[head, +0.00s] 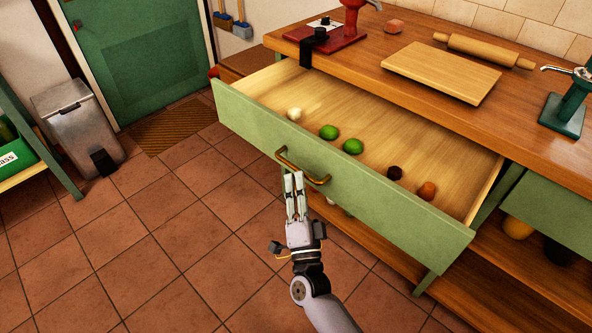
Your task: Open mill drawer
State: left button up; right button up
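The green-fronted drawer (400,207) under the worktop is pulled far out, and its wooden inside shows. Its brass bar handle (318,181) is on the left half of the front. My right gripper (294,174) is at the handle, fingers close together with their tips at the bar; it looks shut on it, though the tips partly hide the contact. A red mill (345,35) stands on the worktop above the drawer's back left. My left gripper is not in view.
In the drawer lie a white bulb (294,114), two green limes (329,132), a dark round item (394,173) and an orange one (427,190). A board (440,72) and rolling pin (484,50) lie on the worktop. A bin (78,125) stands left; tiled floor (150,240) is clear.

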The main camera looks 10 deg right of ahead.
jog(key=v, duration=0.7)
jog(key=shift+s, duration=0.35)
jog(key=shift+f, duration=0.15)
